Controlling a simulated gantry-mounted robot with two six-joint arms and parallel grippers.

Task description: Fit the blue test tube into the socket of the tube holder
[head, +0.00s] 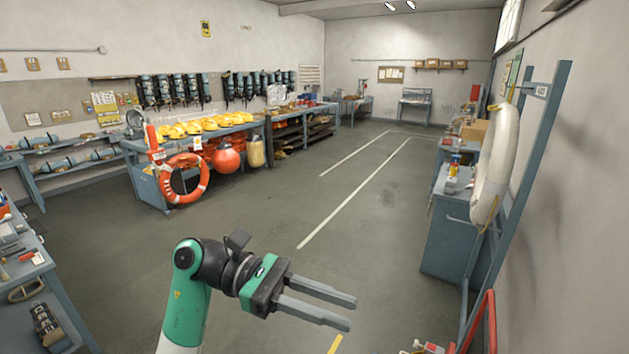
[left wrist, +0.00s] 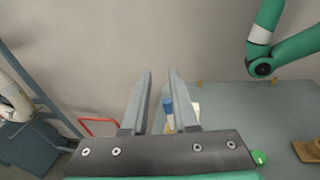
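My left gripper (head: 352,312) is stretched out to the right in the head view, its two grey fingers apart with nothing between them. In the left wrist view its fingers (left wrist: 161,72) point away over the edge of a grey-blue table (left wrist: 235,115). A small blue thing (left wrist: 168,105), possibly the blue test tube, shows beyond the gap, close to the right finger. A white piece (left wrist: 194,110) shows beside it, partly hidden by that finger. I cannot tell whether this is the tube holder. My right gripper is out of view; only green links of my right arm show.
A brown wooden piece (left wrist: 309,151) and a green round thing (left wrist: 259,157) lie on the table. A red tubular frame (left wrist: 97,126) stands left of it. In the head view, a blue rack with a white ring (head: 495,165) stands at right; the floor ahead is clear.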

